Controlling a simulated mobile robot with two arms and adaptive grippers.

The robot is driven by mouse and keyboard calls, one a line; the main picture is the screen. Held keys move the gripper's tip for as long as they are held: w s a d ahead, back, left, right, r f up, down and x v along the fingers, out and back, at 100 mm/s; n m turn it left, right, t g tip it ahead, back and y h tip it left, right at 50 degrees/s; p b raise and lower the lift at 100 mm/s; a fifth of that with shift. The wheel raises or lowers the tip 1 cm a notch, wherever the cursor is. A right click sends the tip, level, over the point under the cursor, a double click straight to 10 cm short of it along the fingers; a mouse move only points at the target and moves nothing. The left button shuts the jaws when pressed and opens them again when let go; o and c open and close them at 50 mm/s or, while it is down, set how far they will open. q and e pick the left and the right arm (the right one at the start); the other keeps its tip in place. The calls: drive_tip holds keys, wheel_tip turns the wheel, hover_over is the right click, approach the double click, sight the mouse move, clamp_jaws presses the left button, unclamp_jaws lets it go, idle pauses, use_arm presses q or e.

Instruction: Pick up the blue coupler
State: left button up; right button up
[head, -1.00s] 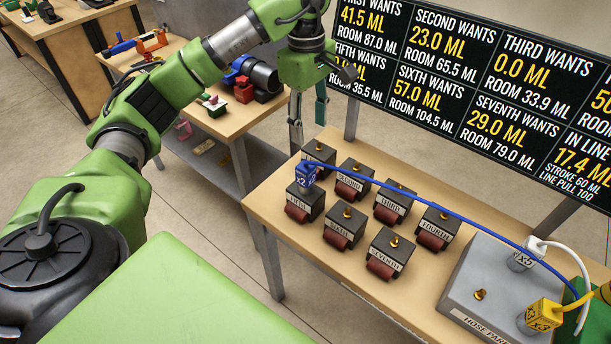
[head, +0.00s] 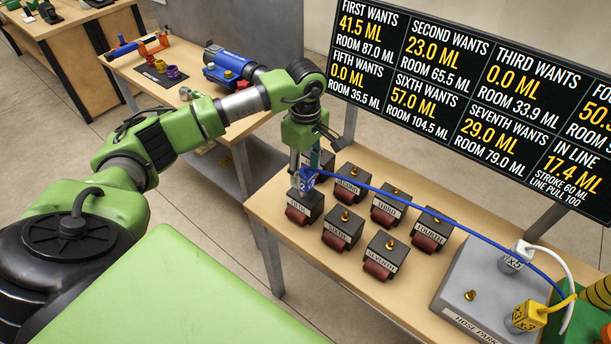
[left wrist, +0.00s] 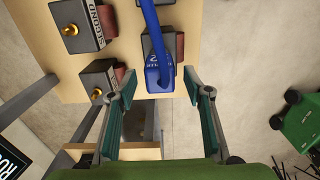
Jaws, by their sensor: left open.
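The blue coupler (head: 307,180), marked 2, sits upright on the front-left dark block (head: 311,206), with a blue hose (head: 420,201) running from it to the right. My left gripper (head: 310,166) is open, pointing down at the coupler and partly covering it in the head view. In the left wrist view the coupler (left wrist: 158,78) lies between the fingertips of my left gripper (left wrist: 160,84), with a gap visible on each side. My right gripper is not in view.
Several labelled blocks with brass fittings, such as the sixth (head: 342,228), stand close by. A grey hose park (head: 480,285) at the right holds a white coupler (head: 514,260) and a yellow coupler (head: 526,316). A sign board (head: 470,90) stands behind the table.

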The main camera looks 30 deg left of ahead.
use_arm(q)
drive_tip(key=shift+f, duration=0.6)
drive_tip(key=c, duration=1.2)
drive_tip(key=shift+r, duration=0.1)
drive_tip(key=shift+w+r+b, duration=0.1)
drive_tip(key=shift+r+b, duration=0.25)
drive_tip(key=shift+b, duration=0.1)
wheel_tip(320, 180, up, 2)
drive_tip(key=shift+b, duration=0.9)
drive_tip(key=s+d+r+b, duration=0.3)
drive_tip(key=s+d+r, duration=0.3)
drive_tip(key=s+r, duration=0.4)
drive_tip(key=s, duration=0.2)
drive_tip(key=shift+s+d+r+b, duration=0.15)
drive_tip(key=shift+s+d+b, duration=0.15)
drive_tip(key=shift+b, duration=0.05)
